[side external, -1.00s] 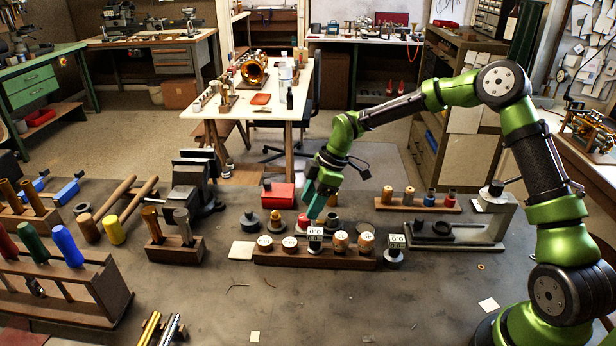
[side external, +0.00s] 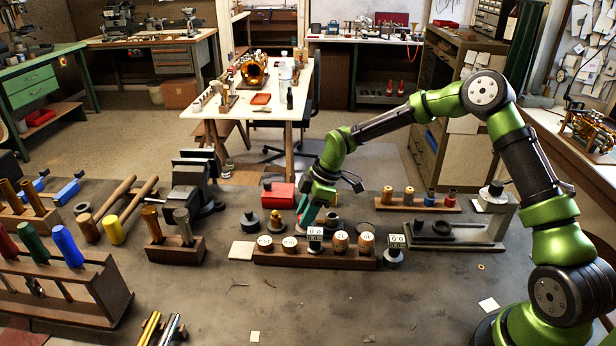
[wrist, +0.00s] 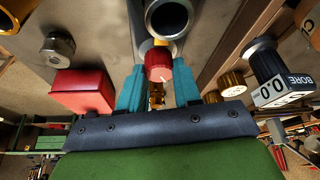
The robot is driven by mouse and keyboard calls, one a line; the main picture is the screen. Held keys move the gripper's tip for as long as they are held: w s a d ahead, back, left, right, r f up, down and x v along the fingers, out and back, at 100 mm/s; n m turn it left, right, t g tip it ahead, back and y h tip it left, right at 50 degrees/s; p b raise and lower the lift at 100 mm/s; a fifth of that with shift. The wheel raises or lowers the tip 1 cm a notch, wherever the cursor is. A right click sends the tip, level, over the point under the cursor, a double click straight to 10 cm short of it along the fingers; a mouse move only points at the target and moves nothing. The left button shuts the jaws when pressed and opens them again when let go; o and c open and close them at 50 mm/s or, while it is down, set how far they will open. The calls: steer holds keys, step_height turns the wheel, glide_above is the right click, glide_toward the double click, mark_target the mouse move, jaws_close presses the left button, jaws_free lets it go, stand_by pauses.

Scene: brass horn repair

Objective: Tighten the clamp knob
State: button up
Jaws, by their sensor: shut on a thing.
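The clamp knob is a small red knob (wrist: 158,62) in the middle of the wrist view, with a pale dial-like top. My gripper (wrist: 158,80) has teal fingers on both sides of it, shut on the knob. A metal cylinder or tube (wrist: 168,20) stands just beyond the knob, with a dark open end. In the side view my gripper (side external: 307,215) points down behind the wooden rack (side external: 270,257). There the fingers and the rack's round pieces hide the knob.
A red box (side external: 279,195) lies behind my gripper; it also shows at left in the wrist view (wrist: 83,90). Dark round pieces (side external: 249,222) stand to the left. The front of the bench is mostly clear.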

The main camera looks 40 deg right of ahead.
steer(key=shift+m, duration=0.3)
steer(key=m, duration=0.2)
steer(key=m+t+h, duration=0.1)
steer(key=m, duration=0.2)
steer(key=shift+s+a+t+h, duration=0.1)
steer(key=shift+a+t+h, duration=0.05)
steer(key=shift+t+h, duration=0.15)
steer(key=m+h, duration=0.1)
steer(key=m, duration=0.2)
steer(key=m+h, duration=0.1)
steer(key=m, duration=0.2)
steer(key=shift+t, duration=0.4)
steer(key=shift+m, duration=0.3)
steer(key=o, duration=1.1)
steer(key=shift+c, duration=0.2)
steer(key=shift+r, duration=0.1)
steer(key=v, duration=1.6)
steer(key=shift+a+r, duration=0.2)
steer(key=shift+r, duration=0.15)
